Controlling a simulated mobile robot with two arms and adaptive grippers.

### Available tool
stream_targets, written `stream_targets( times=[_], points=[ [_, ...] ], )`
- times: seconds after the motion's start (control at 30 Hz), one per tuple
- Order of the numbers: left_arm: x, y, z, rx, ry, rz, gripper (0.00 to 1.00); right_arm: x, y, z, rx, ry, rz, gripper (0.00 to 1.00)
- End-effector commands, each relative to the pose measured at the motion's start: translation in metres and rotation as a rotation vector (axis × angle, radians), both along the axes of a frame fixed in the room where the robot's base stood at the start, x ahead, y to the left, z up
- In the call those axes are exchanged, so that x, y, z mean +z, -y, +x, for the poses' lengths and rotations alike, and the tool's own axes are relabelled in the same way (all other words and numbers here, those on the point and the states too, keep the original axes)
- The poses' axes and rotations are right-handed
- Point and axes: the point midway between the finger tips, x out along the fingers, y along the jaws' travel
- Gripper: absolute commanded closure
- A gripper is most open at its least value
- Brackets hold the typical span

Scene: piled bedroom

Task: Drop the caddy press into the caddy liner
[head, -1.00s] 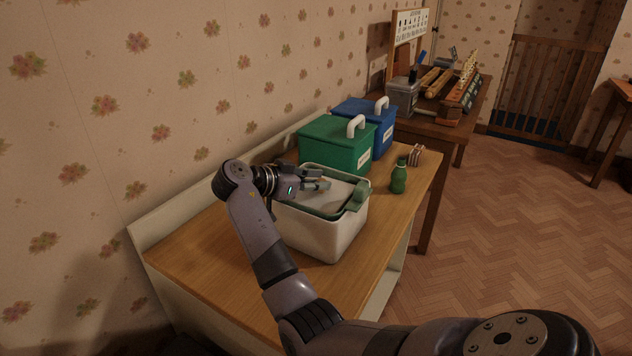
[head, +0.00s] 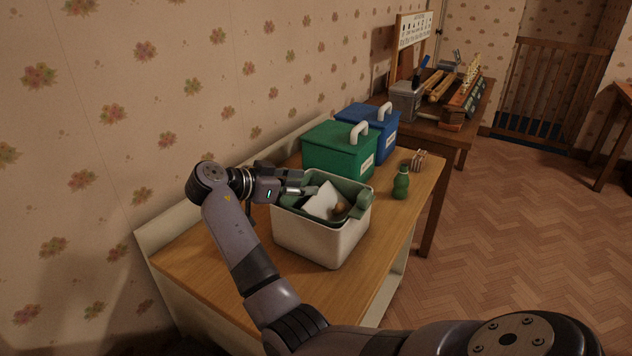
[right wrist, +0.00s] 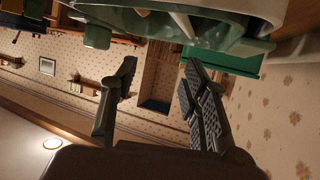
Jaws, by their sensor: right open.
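The white caddy (head: 318,241) stands on the wooden table with the green caddy liner (head: 350,187) lining its inside and folded over its rim. A pale flat piece, which looks like the caddy press (head: 323,201), lies tilted inside the liner. A small brown thing (head: 340,209) shows beside it; I cannot tell what it is. My right gripper (head: 312,189) is at the left rim of the caddy, open and empty. The right wrist view shows its two fingers (right wrist: 160,68) apart, with the green liner (right wrist: 150,22) close by. My left gripper is out of view.
A green lidded bin (head: 335,152) and a blue lidded bin (head: 365,127) stand behind the caddy along the wall. A green bottle (head: 401,184) and a small striped item (head: 418,160) stand to the right. The near tabletop (head: 215,262) is clear.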

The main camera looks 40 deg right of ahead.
Motion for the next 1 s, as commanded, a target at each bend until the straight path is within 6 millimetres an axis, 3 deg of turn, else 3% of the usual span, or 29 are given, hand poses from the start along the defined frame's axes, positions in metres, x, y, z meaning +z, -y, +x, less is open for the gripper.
stream_targets(
  times=[0.1, 0.33, 1.0],
  points=[
    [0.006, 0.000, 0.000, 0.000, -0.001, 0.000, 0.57, 0.011, -0.024, 0.002, 0.002, 0.000, 0.001, 0.58],
    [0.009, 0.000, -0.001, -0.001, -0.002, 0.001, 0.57, 0.021, -0.051, 0.004, 0.001, -0.001, 0.000, 0.58],
    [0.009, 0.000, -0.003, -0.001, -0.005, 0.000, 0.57, 0.023, -0.054, 0.004, 0.000, 0.000, -0.001, 0.58]
  ],
)
